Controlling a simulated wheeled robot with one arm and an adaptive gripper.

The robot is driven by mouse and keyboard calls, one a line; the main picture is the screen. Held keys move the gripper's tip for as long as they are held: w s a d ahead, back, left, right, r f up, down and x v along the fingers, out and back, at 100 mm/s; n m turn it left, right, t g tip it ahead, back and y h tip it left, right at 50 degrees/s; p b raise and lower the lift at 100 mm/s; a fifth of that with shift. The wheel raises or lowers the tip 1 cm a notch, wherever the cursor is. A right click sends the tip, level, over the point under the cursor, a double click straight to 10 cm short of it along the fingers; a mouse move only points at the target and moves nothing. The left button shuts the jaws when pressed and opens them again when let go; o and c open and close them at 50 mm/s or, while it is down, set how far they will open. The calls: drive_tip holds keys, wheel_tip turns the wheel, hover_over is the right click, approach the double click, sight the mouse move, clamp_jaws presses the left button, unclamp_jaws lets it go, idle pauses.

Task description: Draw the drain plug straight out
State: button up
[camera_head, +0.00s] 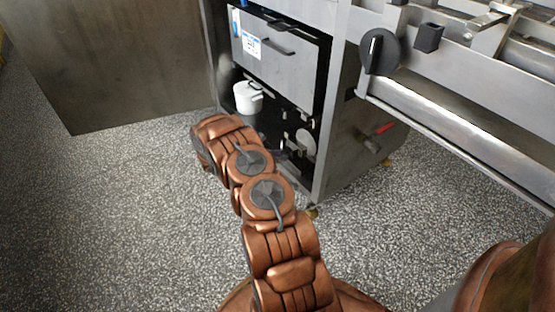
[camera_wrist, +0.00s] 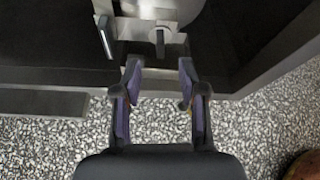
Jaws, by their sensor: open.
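My gripper (camera_wrist: 160,68) is open and empty in the wrist view, its two purple-padded fingers apart. Ahead of the fingertips, on a pale metal bracket (camera_wrist: 132,30), is a small grey knob or plug (camera_wrist: 160,38) with a short stem. It lies roughly in line with the gap between the fingers and apart from them. It looks like the drain plug, but I cannot be sure. In the head view my arm reaches into the lower opening of the steel cabinet (camera_head: 338,120), and the arm hides my gripper and most of that area.
A white pot (camera_head: 247,97) stands inside the cabinet above my arm. A drawer front with a handle (camera_head: 278,46) is over it. A red-handled valve (camera_head: 383,129) sticks out of the cabinet's right side. A dark ledge (camera_wrist: 60,76) borders the opening. The speckled floor (camera_head: 130,220) is clear at left.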

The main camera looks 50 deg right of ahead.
sight(292, 153)
drive_tip(key=shift+b+x, duration=1)
drive_tip(key=shift+x, duration=2.85)
clamp_jaws()
drive_tip(key=w+a, duration=0.1)
drive_tip(key=a, duration=0.5)
drive_tip(key=shift+w+p, duration=0.35)
drive_tip(key=shift+p, duration=0.05)
